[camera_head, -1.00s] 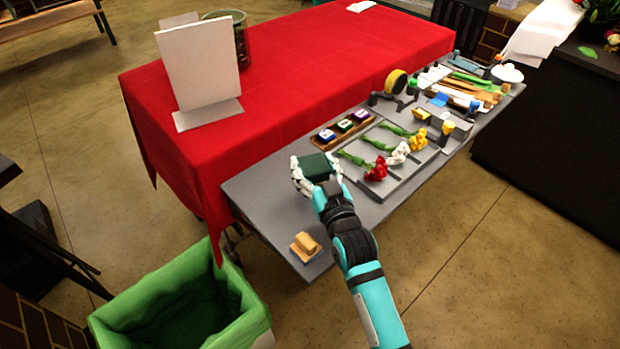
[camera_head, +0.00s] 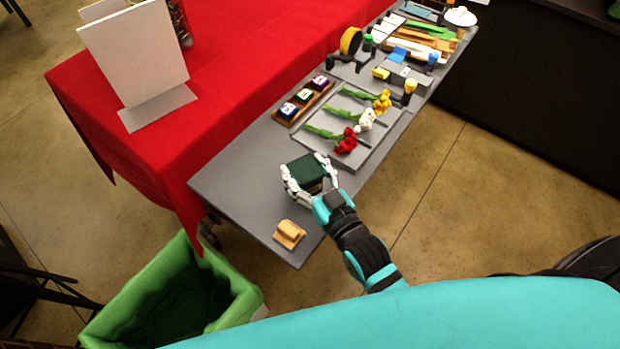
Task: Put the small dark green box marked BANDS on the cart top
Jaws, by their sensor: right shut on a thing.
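A small dark green box (camera_head: 304,169) is in my right gripper (camera_head: 307,184), whose white fingers close around its two sides. Any marking on the box cannot be read from here. The box is over the bare near part of the grey cart top (camera_head: 238,172); I cannot tell whether it touches the surface. My right arm reaches in from below, at the right of the box. My left gripper is not in view.
A tray of flowers (camera_head: 378,150) and a wooden rack of small boxes (camera_head: 304,103) lie farther back. A red-covered table (camera_head: 230,75) adjoins the cart. A green-lined bin (camera_head: 160,290) stands below left.

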